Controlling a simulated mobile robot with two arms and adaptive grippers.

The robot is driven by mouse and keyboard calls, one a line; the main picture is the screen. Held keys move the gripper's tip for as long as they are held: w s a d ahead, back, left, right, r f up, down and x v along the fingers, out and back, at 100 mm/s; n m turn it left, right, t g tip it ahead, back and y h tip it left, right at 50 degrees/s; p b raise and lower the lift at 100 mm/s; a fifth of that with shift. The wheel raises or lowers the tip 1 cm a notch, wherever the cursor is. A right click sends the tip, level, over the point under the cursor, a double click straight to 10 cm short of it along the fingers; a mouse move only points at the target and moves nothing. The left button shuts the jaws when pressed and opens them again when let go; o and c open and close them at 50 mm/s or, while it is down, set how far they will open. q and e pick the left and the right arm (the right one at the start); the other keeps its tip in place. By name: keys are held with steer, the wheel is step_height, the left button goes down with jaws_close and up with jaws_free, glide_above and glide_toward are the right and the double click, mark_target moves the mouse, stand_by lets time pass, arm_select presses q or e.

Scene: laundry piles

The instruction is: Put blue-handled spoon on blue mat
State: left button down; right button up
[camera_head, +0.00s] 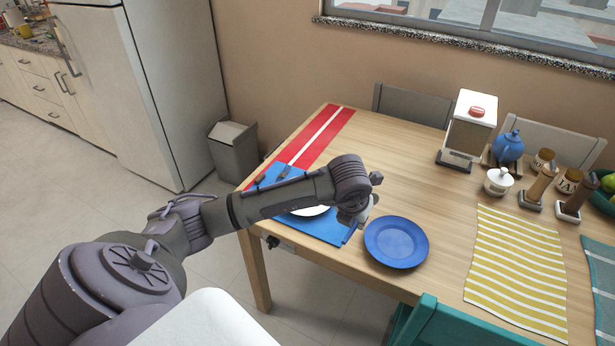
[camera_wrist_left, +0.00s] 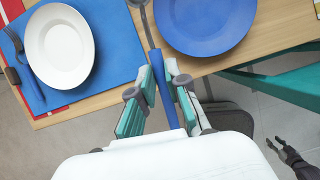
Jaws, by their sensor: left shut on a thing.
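The blue-handled spoon is in my left gripper (camera_head: 357,213). In the left wrist view, the teal-padded fingers (camera_wrist_left: 160,95) are closed on its blue handle (camera_wrist_left: 184,103), and its grey stem runs up over the table edge. The spoon lies between the blue mat and the blue plate; I cannot tell whether it touches the table. The blue mat (camera_head: 325,228) lies at the table's left corner, partly hidden by my arm, and also shows in the left wrist view (camera_wrist_left: 112,50). A dark gripper (camera_wrist_left: 288,152), apparently my right one, shows at the lower right; its opening is unclear.
A white plate (camera_wrist_left: 59,47) and a blue-handled fork (camera_wrist_left: 30,75) lie on the blue mat. A blue plate (camera_head: 397,242) sits right of it. A red striped runner (camera_head: 322,135) is behind. A yellow striped mat (camera_head: 517,270) and teal chair (camera_head: 450,325) are rightward.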

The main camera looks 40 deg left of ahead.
arm_select(q)
steer(key=shift+n, duration=0.5)
steer(key=w+a+f+b, duration=0.2)
steer(key=a, duration=0.1)
steer(key=w+a+f+b, duration=0.2)
steer(key=a+b, duration=0.1)
steer(key=w+a+f+b, duration=0.3)
steer(key=shift+w+a+f, duration=0.1)
steer(key=shift+w+a, duration=0.15)
step_height(320, 180, down, 4)
steer(key=b, duration=0.3)
steer(key=c, duration=1.2)
jaws_free()
steer(key=shift+o, duration=0.2)
